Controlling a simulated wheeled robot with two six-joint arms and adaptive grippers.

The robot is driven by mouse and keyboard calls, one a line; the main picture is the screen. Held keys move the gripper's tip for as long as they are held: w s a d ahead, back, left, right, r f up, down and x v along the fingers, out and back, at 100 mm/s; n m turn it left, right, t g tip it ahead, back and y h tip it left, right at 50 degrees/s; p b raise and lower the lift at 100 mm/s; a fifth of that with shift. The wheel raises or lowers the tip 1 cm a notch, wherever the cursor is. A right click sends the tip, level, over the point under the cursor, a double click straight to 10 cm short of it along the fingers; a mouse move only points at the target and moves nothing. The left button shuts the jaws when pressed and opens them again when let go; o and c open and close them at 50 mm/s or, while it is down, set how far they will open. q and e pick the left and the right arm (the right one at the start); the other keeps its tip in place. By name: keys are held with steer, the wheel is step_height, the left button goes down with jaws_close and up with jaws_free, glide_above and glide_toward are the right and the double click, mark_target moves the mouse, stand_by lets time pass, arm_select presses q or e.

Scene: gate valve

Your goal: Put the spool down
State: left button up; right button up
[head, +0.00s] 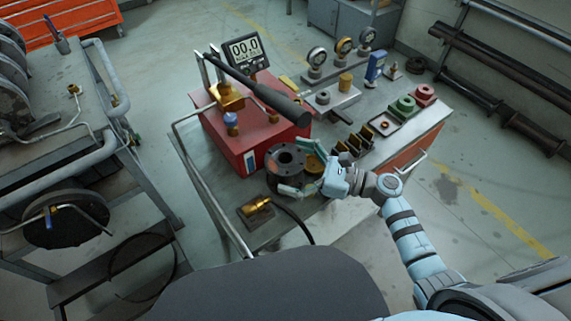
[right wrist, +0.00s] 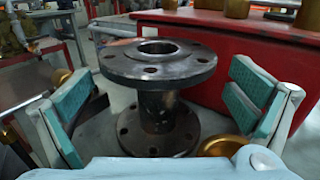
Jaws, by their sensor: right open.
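The spool (head: 287,160) is a dark flanged metal piece standing upright on the grey bench top, in front of the red pump box (head: 245,125). In the right wrist view the spool (right wrist: 158,66) shows its bolt-holed top flange, neck and bottom flange. My right gripper (head: 298,168) is open around the spool, one finger on each side. In the right wrist view gaps show between the finger pads and the spool's neck. My left gripper is not in view.
A brass fitting (head: 257,206) with a black hose lies near the bench's front edge. Gauges (head: 343,46), a green flanged part (head: 403,107) and a red one (head: 425,93) stand at the right. A digital readout (head: 246,51) stands behind the red box.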

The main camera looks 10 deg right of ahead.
steer(key=shift+x, duration=0.8)
steer(key=shift+s+f, duration=0.1)
steer(key=c, duration=1.1)
jaws_close()
